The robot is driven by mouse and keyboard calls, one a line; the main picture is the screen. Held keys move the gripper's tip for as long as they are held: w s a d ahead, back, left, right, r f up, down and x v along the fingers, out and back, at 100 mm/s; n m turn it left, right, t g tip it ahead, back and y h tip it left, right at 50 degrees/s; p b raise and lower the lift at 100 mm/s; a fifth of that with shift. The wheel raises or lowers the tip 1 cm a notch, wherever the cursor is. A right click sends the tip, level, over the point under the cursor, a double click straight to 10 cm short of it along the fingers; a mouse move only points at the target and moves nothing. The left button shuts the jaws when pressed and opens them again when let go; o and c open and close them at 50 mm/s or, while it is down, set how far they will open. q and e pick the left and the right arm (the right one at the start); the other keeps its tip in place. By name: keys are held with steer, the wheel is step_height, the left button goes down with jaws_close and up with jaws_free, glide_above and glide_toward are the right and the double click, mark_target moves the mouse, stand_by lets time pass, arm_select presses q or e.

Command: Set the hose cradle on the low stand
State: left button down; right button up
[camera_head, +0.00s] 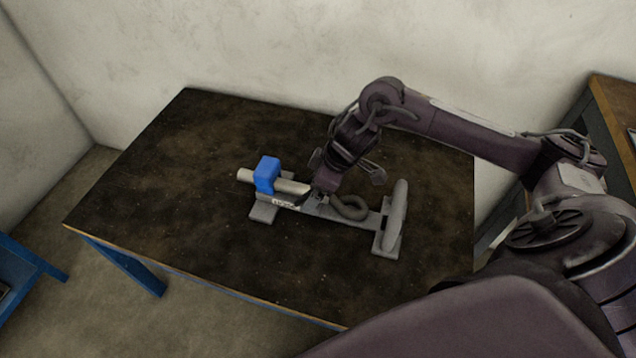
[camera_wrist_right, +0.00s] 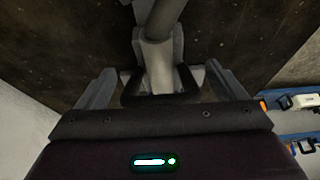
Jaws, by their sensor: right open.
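A grey assembly lies on the dark table. It has a pale tube (camera_head: 290,186) with a blue block (camera_head: 267,174) around its left part, and a curved grey hose (camera_head: 349,208). Under it is a low grey frame with a flat left foot (camera_head: 263,212) and a right end carrying an upright rounded plate (camera_head: 396,217). I cannot tell where cradle and stand divide. My right gripper (camera_head: 318,196) points down at the middle of the assembly. In the right wrist view my right gripper (camera_wrist_right: 160,88) is open, with a grey bar (camera_wrist_right: 157,62) between its fingers. My left gripper is out of view.
The table (camera_head: 170,200) is bare to the left of the assembly and in front of it. A pale wall stands behind. A second wooden-topped table (camera_head: 612,110) is at the far right, and a blue frame (camera_head: 25,262) is at the lower left.

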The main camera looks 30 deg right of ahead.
steer(key=shift+r, duration=0.3)
arm_select(q)
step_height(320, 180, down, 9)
steer(key=p, duration=0.2)
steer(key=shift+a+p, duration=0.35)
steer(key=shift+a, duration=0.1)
arm_select(e)
steer(key=v, duration=1.1)
steer(key=shift+s+d+r, duration=0.15)
steer(key=shift+d+r, duration=0.05)
steer(key=shift+r, duration=0.05)
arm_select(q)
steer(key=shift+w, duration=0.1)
